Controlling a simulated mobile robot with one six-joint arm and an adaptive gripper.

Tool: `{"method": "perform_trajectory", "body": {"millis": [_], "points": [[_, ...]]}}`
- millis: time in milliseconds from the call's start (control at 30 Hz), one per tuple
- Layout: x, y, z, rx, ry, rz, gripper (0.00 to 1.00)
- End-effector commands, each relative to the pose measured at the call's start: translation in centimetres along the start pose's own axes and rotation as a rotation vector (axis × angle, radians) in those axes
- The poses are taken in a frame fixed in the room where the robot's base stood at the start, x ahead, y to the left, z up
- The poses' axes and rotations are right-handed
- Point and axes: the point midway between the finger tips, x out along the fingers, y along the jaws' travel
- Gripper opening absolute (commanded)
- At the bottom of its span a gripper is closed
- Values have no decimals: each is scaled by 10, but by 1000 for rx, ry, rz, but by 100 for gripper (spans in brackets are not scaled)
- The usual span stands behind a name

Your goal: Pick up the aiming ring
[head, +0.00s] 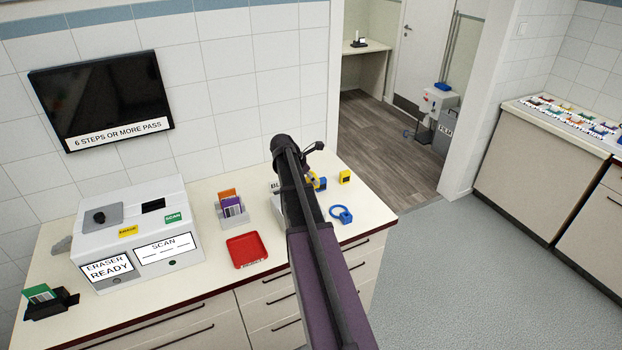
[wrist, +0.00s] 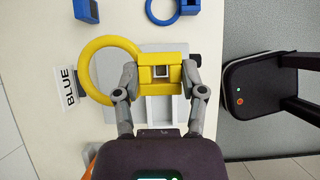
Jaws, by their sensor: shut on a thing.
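A yellow aiming ring (wrist: 88,72) with a square yellow block on its right side (wrist: 162,82) shows in the wrist view. My gripper (wrist: 160,75) is shut on this block, with one finger on each side. The ring is above a pale grey holder (wrist: 158,108); I cannot tell whether they touch. A blue ring (wrist: 163,12) with a block lies at the top of the wrist view. In the head view the blue ring (head: 341,214) lies on the counter right of my arm. My arm hides most of the yellow ring and the gripper there.
A white "BLUE" label (wrist: 69,89) is left of the yellow ring. A small yellow block (head: 345,176) stands near the counter's far right end. A red tray (head: 246,250), a card holder (head: 232,211) and a white scanner box (head: 135,230) stand left of my arm.

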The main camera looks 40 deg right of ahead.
Motion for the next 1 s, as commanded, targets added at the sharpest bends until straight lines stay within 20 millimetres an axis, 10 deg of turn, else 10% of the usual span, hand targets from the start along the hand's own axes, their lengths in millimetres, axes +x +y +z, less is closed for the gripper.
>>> {"method": "perform_trajectory", "body": {"millis": [1000], "points": [[-66, 0, 42, 0, 0, 0, 7]]}}
